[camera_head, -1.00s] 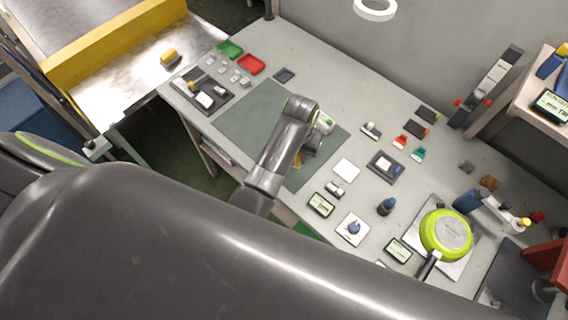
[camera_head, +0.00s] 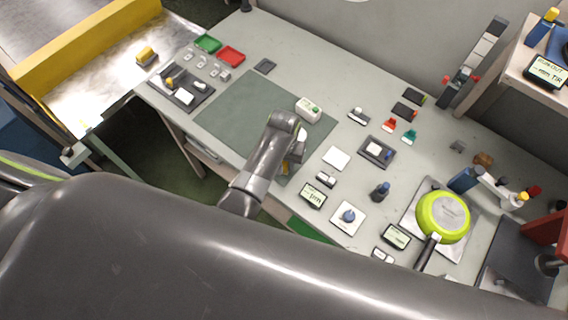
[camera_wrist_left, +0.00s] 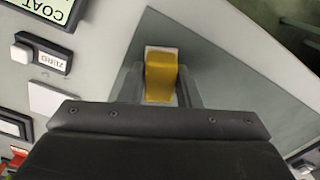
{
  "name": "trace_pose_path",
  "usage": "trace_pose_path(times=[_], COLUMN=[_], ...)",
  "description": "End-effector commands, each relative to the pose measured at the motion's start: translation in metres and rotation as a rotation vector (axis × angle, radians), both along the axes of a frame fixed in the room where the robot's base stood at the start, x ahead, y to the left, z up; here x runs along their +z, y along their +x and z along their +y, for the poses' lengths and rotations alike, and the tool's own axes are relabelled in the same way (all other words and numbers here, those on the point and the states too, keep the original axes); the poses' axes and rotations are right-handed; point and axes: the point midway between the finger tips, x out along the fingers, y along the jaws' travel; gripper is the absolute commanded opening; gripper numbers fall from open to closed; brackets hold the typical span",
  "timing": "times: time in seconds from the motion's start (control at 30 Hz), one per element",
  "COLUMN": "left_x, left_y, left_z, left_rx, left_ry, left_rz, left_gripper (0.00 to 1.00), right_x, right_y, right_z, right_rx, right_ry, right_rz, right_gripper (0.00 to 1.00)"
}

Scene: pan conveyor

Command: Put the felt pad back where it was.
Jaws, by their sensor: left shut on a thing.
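My left gripper (camera_head: 291,160) is shut on a yellow block with a pale end, seen between its fingers in the left wrist view (camera_wrist_left: 161,75). I take this to be the felt pad, though its material is too small to tell. In the head view only a little yellow shows beside the fingers. The gripper is over the front right part of the green mat (camera_head: 240,110), near the table's front edge. I cannot tell whether the block touches the mat. My right gripper is not in view.
A green pan (camera_head: 443,216) is farther right. The mat's left part is clear.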

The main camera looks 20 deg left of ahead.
Motion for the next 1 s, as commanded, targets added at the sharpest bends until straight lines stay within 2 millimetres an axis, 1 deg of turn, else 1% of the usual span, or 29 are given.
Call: trace_pose_path(times=[0.2,0.33,0.37,0.5,0.83,1.0], left_x=[0.001,-0.003,-0.002,-0.002,0.001,0.014], left_y=[0.0,0.0,0.0,0.0,0.0,0.0], left_z=[0.0,0.0,0.0,0.0,0.0,0.0], left_rx=[0.0,-0.001,0.0,0.0,0.0,0.0], left_ry=[0.0,0.0,0.0,0.0,0.0,0.0], left_rz=[0.0,0.001,0.001,0.001,-0.001,0.0], left_gripper=[0.12,0.12,0.34,0.52,0.52,0.52], right_x=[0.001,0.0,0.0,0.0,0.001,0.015], right_y=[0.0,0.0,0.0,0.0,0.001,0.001], right_z=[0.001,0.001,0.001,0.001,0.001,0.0], right_rx=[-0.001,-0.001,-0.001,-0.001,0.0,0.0], right_ry=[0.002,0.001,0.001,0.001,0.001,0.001], right_rz=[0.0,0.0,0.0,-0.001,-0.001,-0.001], right_gripper=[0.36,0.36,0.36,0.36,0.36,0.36])
